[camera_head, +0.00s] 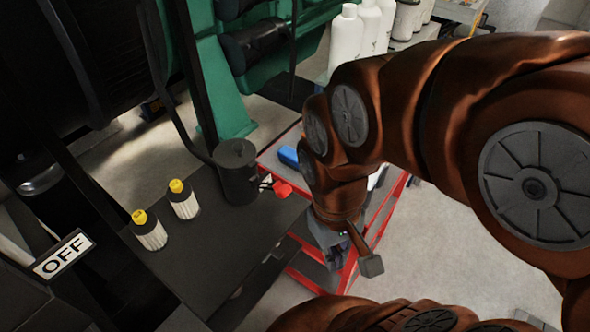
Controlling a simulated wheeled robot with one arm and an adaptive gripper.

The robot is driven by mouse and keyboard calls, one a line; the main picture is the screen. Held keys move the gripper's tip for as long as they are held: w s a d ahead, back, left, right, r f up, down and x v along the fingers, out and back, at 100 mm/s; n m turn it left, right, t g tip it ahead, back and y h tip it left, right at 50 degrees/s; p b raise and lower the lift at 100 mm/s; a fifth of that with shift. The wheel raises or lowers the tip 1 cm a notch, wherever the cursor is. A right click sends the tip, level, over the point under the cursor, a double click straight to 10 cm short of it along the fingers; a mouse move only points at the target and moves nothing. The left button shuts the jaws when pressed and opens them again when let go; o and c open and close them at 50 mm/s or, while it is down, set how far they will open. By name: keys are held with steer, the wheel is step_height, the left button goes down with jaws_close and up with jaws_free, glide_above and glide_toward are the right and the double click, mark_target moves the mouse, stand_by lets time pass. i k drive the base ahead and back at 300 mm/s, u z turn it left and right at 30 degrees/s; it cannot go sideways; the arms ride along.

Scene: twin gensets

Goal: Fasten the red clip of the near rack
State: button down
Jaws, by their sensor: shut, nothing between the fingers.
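A small red piece (282,189), which looks like the red clip, shows at the far right corner of a dark flat-topped rack (225,255), beside a black cylinder (237,172). Thin dark lines run between it and the cylinder. Whether it is fastened cannot be told. My gripper (328,243) points down to the right of the red piece, apart from it in the picture, over the red-framed cart. It is shut and empty. My wrist hides part of it, and its fingertips are hard to make out.
Two white filters with yellow caps (150,230) (183,199) stand on the dark rack. A red-framed cart (305,278) with a blue object (288,157) stands behind. White bottles (346,38) stand at the back. Grey floor (450,240) is clear at right.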

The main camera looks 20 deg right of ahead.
mark_target(282, 191)
steer(key=z, duration=1.25)
steer(key=k, duration=1.4)
steer(key=u, duration=1.15)
